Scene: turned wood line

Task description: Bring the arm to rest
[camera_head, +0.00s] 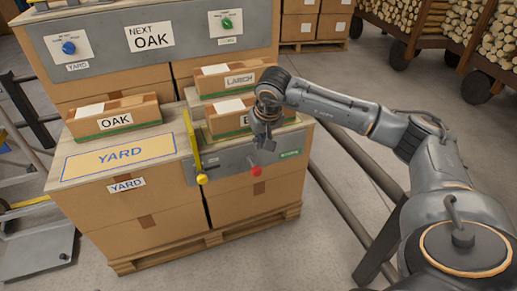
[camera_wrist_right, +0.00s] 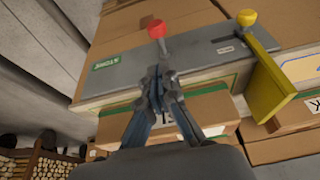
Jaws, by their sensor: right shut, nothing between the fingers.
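My right arm comes in from the right in the head view, bent down at the wrist. My right gripper (camera_head: 264,142) is shut and empty, hanging over the front edge of the grey panel (camera_head: 222,164). In the wrist view its closed fingers (camera_wrist_right: 159,78) point toward the red knob (camera_wrist_right: 157,29) and appear apart from it. That red knob also shows in the head view (camera_head: 257,171), just below the gripper. My left gripper is in neither view.
A LARCH box (camera_head: 225,79) and another box (camera_head: 225,122) partly hidden by my gripper stand close beside it. A yellow upright plate (camera_head: 191,135) divides them from the YARD area (camera_head: 118,157) and OAK box (camera_head: 114,122). Log carts (camera_head: 452,42) stand at the back right.

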